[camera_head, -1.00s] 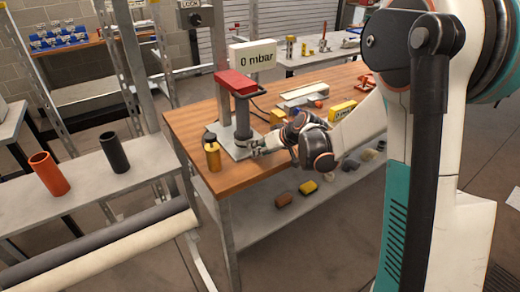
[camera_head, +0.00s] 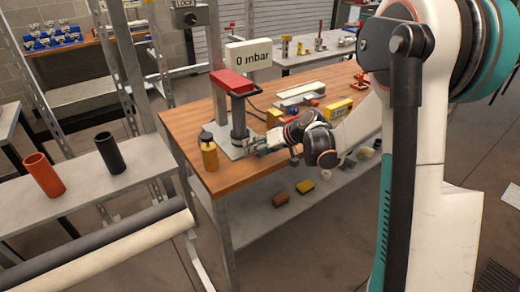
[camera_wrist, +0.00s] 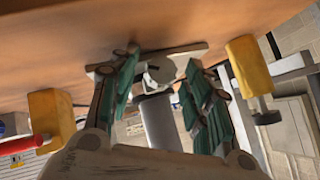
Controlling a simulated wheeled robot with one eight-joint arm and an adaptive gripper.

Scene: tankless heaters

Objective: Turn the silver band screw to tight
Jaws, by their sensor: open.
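On the wooden workbench (camera_head: 205,172), a test stand with a red top (camera_head: 231,81) and a dark upright cylinder (camera_head: 239,118) stands on a metal plate. A light band (camera_head: 239,136) shows low on the cylinder; its screw is too small to make out. My gripper (camera_head: 258,147) is open, low beside the cylinder's right side. In the wrist view, which looks upside down, my green-padded fingers (camera_wrist: 155,95) stand apart on either side of a grey cylinder (camera_wrist: 165,122) with a round metal part (camera_wrist: 160,70) at its base. I cannot tell whether they touch it.
A yellow bottle with a dark cap (camera_head: 209,154) stands left of the plate. A "0 mbar" display (camera_head: 248,55) is behind the stand. A yellow box (camera_head: 338,110) and a light tray (camera_head: 300,93) lie to the right. Orange (camera_head: 43,174) and black (camera_head: 109,151) tubes stand on the left shelf.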

